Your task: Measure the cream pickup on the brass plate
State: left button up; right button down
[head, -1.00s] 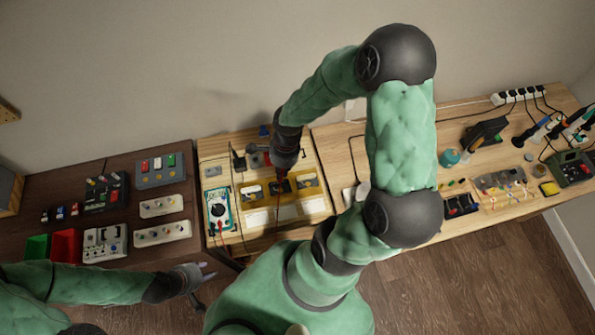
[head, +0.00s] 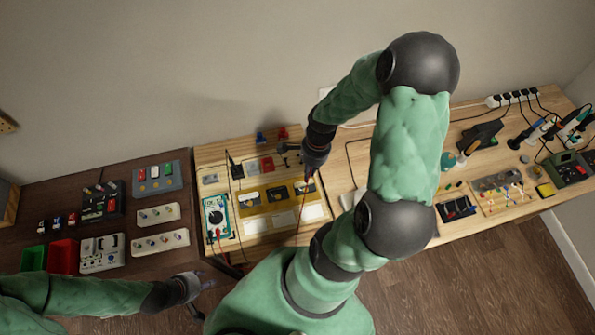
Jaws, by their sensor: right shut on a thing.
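A yellow, brass-coloured plate (head: 263,205) lies on the light wooden bench and bears several small pickups. One pale pickup (head: 304,188) is at its right end, partly under my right gripper; its cream colour is hard to confirm at this size. My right gripper (head: 308,176) is shut on a thin probe (head: 307,181) just above that end; contact cannot be told. A teal multimeter (head: 216,216) with a white dial stands left of the plate. My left gripper (head: 204,292) is open and empty, below the bench's front edge.
White cards (head: 284,219) lie in front of the plate. A dark bench on the left holds switch boxes, a red bin (head: 64,256) and a green bin (head: 33,258). My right arm crosses over the right bench, where tools and a power strip (head: 512,97) sit.

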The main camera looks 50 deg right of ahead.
jog(key=shift+f, duration=2.4)
jog(key=shift+s+b, duration=0.1)
jog(key=shift+b, duration=0.2)
jog(key=shift+f+b, duration=0.6)
jog(key=shift+b, duration=0.1)
dwell(2.7)
dwell(0.3)
jog(key=shift+r+p, duration=2.25)
jog(key=shift+r, duration=0.8)
